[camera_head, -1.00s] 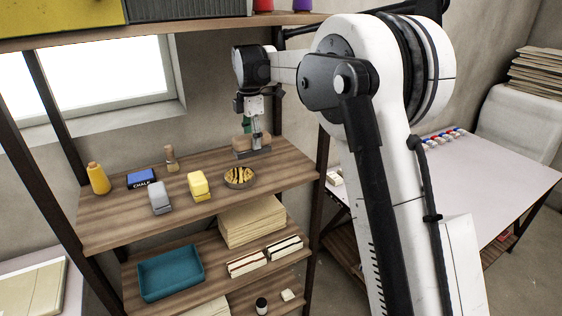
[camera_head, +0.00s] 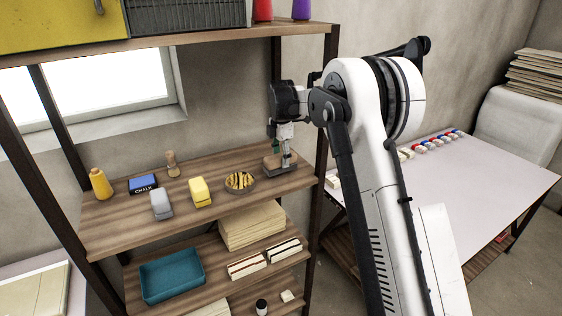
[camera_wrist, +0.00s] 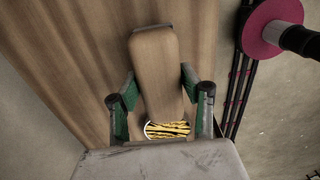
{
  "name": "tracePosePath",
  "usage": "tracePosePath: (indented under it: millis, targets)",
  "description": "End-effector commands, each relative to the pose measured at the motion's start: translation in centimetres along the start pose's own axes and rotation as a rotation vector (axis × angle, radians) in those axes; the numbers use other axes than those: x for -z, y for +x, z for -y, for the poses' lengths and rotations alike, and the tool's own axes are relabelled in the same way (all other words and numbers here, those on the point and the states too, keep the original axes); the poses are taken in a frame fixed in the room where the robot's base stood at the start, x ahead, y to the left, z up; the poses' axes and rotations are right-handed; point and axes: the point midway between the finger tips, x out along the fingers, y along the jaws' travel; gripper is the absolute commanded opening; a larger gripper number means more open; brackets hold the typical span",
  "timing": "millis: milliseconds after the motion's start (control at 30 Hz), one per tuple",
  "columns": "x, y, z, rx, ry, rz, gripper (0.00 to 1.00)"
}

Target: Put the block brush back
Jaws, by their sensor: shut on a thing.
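The block brush has a wooden block (camera_head: 270,163) and a dark grey underside. It is at the right end of the middle shelf, at or just above the boards; I cannot tell if it touches them. My gripper (camera_head: 285,156) points down and is shut on it. In the wrist view the green-padded fingers of my gripper (camera_wrist: 160,96) stand on both sides of a wooden piece of the brush (camera_wrist: 157,70). The contact itself is hard to see.
A dark round dish (camera_head: 240,188) with a yellow and black item is left of the brush. A yellow block (camera_head: 200,192), grey block (camera_head: 161,204), chalk box (camera_head: 143,183) and yellow bottle (camera_head: 101,183) stand farther left. A rack post (camera_head: 321,160) is close on the right.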

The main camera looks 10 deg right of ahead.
Motion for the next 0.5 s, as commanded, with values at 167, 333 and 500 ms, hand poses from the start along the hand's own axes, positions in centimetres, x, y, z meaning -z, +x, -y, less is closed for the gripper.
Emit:
tracePosePath:
  millis: [167,333,500]
  targets:
    - [0.0,1.8,0.0,0.000,0.000,0.000,0.15]
    - [0.0,1.9,0.0,0.000,0.000,0.000,0.15]
    - [0.0,2.2,0.0,0.000,0.000,0.000,0.15]
